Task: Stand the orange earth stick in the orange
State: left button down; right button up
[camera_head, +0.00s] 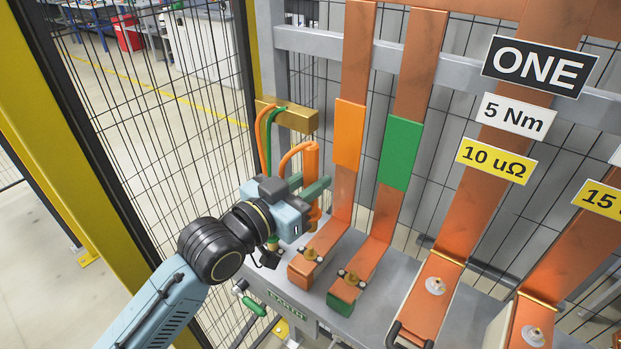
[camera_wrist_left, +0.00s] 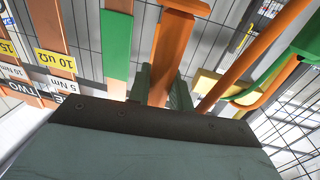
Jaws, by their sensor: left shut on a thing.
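The orange earth stick (camera_head: 312,158) stands roughly upright at the left of the copper bars, with an orange cable at its upper part. My left gripper (camera_head: 314,188) is shut on it at mid-height. In the left wrist view the orange stick (camera_wrist_left: 166,50) stands between the two green-grey fingers (camera_wrist_left: 160,88). The orange-marked bar (camera_head: 348,135) ends below in an orange-fronted foot (camera_head: 300,276) with a brass fitting (camera_head: 309,254). The stick's lower end appears above and apart from this fitting. My right gripper is not in view.
A green-marked bar (camera_head: 401,152) with a green-fronted foot (camera_head: 342,302) stands to the right. A brass bracket (camera_head: 288,114) with orange and green cables is behind the stick. Mesh fencing (camera_head: 165,130) is close on the left. A black handle (camera_head: 408,338) is at the lower right.

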pick_arm(q)
jog(key=shift+f+b, duration=1.15)
jog(key=shift+f, duration=1.3)
jog(key=shift+p, duration=0.8)
jog(key=shift+f+b, duration=0.95)
jog(key=shift+f, duration=0.7)
jog(key=c, duration=1.2)
grip_release()
jog(key=b+v, duration=0.1)
jog(key=v, duration=1.2)
jog(key=shift+s+a+b, duration=0.15)
jog(key=shift+a+b, duration=0.05)
jog(key=shift+b, duration=0.1)
jog(key=shift+f, duration=0.1)
